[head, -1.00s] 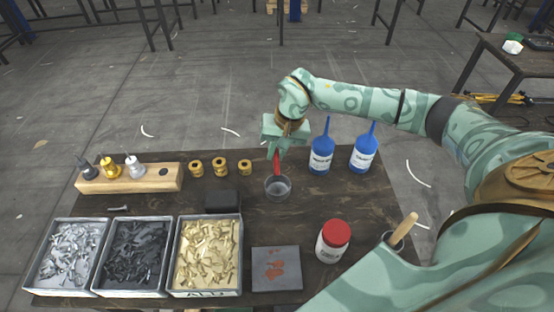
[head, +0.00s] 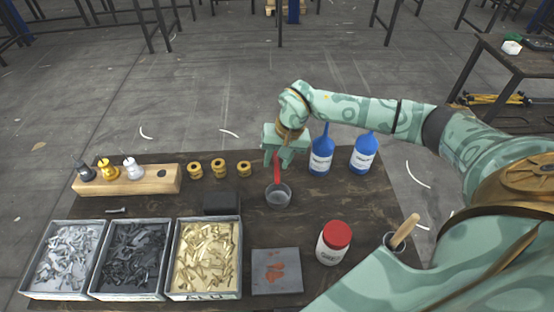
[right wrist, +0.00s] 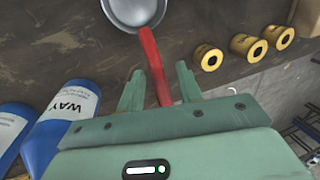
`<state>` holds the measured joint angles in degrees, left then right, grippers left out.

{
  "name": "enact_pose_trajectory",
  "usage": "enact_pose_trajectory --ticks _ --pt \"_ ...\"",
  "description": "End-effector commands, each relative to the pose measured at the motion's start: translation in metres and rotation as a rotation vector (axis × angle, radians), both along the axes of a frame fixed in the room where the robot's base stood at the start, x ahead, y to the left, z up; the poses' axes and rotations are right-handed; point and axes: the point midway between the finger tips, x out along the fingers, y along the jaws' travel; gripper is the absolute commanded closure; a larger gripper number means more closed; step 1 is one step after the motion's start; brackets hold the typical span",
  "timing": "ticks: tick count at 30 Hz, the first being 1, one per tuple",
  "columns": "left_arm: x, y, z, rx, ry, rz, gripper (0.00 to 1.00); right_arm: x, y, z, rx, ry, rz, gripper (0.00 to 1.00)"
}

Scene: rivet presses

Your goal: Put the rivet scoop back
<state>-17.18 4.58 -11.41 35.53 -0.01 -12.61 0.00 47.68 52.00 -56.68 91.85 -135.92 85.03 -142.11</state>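The rivet scoop has a round grey metal bowl (head: 278,196) and a red handle (head: 277,170). It is at the middle of the dark table, bowl toward me, and looks set down on the tabletop. My right gripper (head: 278,161) is over the far end of the handle. In the right wrist view its two fingers (right wrist: 158,88) are spread on either side of the red handle (right wrist: 155,65), with gaps showing. The bowl (right wrist: 133,8) is cut off at the top there. My left gripper is not in view.
Two blue bottles (head: 321,158) stand right of my gripper. Several brass rings (head: 219,168) and a wooden block (head: 128,180) with nozzles are left. Nearer are rivet trays (head: 205,258), a dark box (head: 221,203), a grey pad (head: 277,270) and a red-lidded jar (head: 333,242).

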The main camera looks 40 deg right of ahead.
Motion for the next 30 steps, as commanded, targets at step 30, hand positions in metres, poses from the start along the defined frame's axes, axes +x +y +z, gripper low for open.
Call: enact_pose_trajectory --ticks 30 --pt "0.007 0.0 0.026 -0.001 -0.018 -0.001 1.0 -0.015 -0.016 0.114 0.023 -0.003 -0.003 0.64"
